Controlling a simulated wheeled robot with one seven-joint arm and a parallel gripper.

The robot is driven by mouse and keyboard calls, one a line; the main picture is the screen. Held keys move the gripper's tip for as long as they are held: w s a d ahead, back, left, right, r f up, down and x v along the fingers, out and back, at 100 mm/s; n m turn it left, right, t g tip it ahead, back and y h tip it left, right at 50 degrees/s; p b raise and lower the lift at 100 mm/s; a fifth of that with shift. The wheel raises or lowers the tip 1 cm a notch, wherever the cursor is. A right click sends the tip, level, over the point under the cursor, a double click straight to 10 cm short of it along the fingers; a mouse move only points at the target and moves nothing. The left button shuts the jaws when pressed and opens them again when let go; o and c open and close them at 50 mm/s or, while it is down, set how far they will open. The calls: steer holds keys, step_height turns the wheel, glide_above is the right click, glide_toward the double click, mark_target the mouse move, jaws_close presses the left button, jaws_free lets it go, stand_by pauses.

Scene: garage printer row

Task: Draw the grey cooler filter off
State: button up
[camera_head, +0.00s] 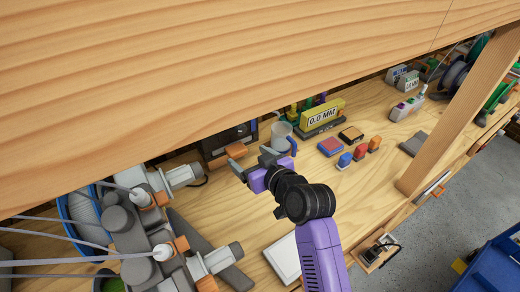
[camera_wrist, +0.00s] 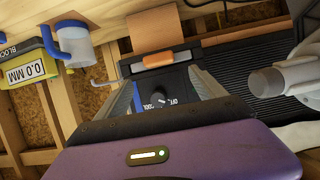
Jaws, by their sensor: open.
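A small grey frame with an orange bar (camera_wrist: 160,59) across it appears in the wrist view, ahead of my fingertips; it looks like the grey cooler filter, though I cannot be sure. Below it in that view is a black panel (camera_wrist: 152,98) with a knob lettered OFF and COOL. My gripper (camera_head: 252,159) is open, its two grey fingers on either side of this line of sight in the wrist view (camera_wrist: 160,68). Nothing is visibly held. I cannot tell whether the fingers touch the frame. In the head view, my gripper partly hides the dark cooler unit (camera_head: 232,138).
A cup with a blue handle (camera_head: 281,134) stands close beside my gripper, by a yellow 0.0 MM gauge (camera_head: 322,115). Grey machine parts (camera_head: 128,235) crowd the left. A wooden beam overhangs the bench, and a post (camera_head: 465,112) stands at right.

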mark_target(237, 150)
steer(key=b+x, duration=0.1)
steer(key=x, duration=0.1)
steer(key=b+x, duration=0.3)
steer(key=x, duration=0.1)
steer(key=shift+s+d+f, duration=0.1)
steer(key=shift+s+f, duration=0.05)
steer(key=shift+f, duration=0.1)
steer(key=shift+b+x, duration=0.8)
steer(key=shift+x, duration=0.2)
steer(key=shift+r, duration=0.15)
steer(key=c, duration=1.7)
steer(key=shift+s+d+p, duration=0.45)
steer(key=shift+s+d, duration=0.05)
steer(key=shift+s, duration=0.25)
steer(key=shift+s+d+p, duration=0.5)
steer(key=shift+s, duration=0.25)
steer(key=shift+s+d+p, duration=0.45)
steer(key=shift+s+d, duration=0.1)
steer(key=shift+s, duration=0.2)
jaws_close()
steer(key=s+d+p, duration=0.2)
steer(key=s+d, duration=0.2)
steer(key=s, duration=0.2)
steer(key=shift+s+d, duration=0.25)
steer(key=shift+s, duration=0.05)
